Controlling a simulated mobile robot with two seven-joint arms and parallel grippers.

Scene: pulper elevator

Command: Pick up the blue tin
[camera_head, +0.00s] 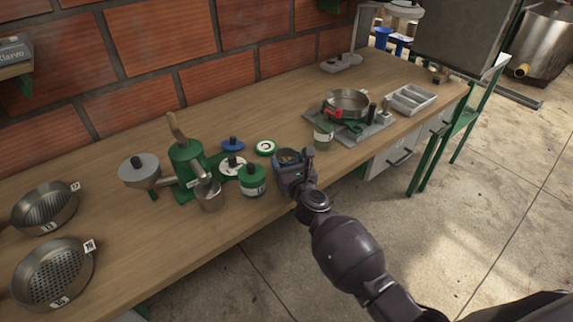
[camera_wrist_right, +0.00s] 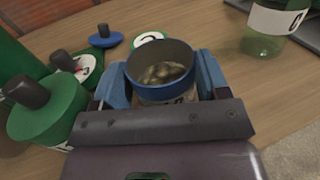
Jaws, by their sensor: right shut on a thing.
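The blue tin (camera_wrist_right: 161,79) is an open round tin with a blue rim, a pale label and lumpy contents inside. In the right wrist view it sits between the two blue fingers of my right gripper (camera_wrist_right: 163,88), which is shut on it. In the head view the tin (camera_head: 289,157) shows at the end of my right arm, with the gripper (camera_head: 290,165) around it near the front edge of the bench. Whether the tin's base touches the bench is hidden. My left gripper is not in view.
A green tin (camera_head: 252,181) stands close left of the blue tin, and a green jar (camera_head: 323,136) stands to its right. Lids, including a blue one (camera_head: 233,145), lie behind. A green grinder (camera_head: 187,165) and sieves (camera_head: 52,272) are farther left. A scale with a pan (camera_head: 347,103) is right.

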